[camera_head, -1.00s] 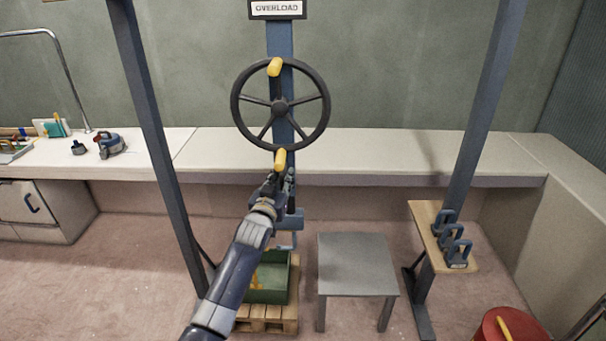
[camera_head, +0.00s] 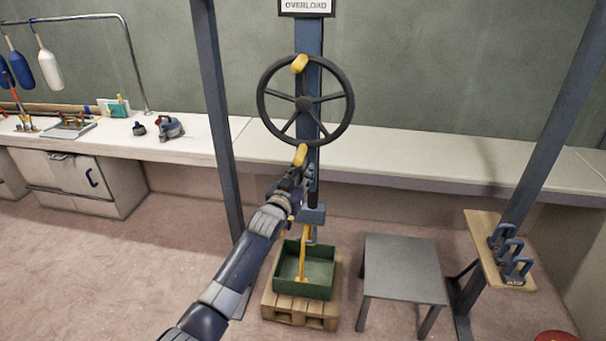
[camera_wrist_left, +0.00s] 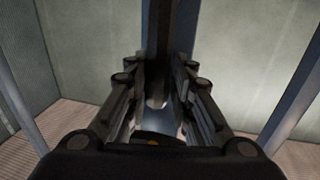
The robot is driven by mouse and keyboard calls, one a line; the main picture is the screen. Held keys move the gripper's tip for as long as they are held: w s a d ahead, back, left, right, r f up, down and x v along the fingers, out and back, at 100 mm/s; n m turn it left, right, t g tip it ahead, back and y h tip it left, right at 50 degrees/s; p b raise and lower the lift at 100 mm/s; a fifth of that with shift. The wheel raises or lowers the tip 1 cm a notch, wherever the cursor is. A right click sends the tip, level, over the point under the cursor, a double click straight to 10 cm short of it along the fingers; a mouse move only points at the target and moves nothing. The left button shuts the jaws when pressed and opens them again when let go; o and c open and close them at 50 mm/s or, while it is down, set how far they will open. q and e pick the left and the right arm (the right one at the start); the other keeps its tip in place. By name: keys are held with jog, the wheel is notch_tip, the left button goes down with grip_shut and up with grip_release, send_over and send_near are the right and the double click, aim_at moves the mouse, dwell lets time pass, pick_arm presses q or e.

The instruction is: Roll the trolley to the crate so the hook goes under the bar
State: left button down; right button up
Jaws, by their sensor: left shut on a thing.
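My left gripper (camera_head: 298,176) is just under the lower knob, shut on a dark upright handle on the column. In the left wrist view the fingers close around this handle (camera_wrist_left: 157,95). A blue block (camera_head: 313,215) is at the column's foot. The green crate (camera_head: 317,291) stands below, with a yellow upright and bar (camera_head: 303,255). The hook is small near the bar; I cannot tell whether it is under it. My right gripper is out of view.
The crate sits on a wooden pallet (camera_head: 285,313). A grey stool (camera_head: 403,268) stands close on its right. Gantry posts rise left (camera_head: 214,110) and right (camera_head: 555,125). A shelf (camera_head: 482,240) with blue shackle-like pieces is on the right. A white bench (camera_head: 400,162) runs behind.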

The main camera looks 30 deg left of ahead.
pick_arm(q)
jog(key=c, duration=1.7)
grip_release()
jog(key=shift+o, duration=1.1)
jog(key=shift+s, duration=0.1)
jog(key=shift+s+f, duration=0.1)
jog(key=shift+s, duration=0.5)
jog(key=s, duration=1)
jog(key=shift+s+d, duration=0.35)
jog(key=shift+d, duration=0.1)
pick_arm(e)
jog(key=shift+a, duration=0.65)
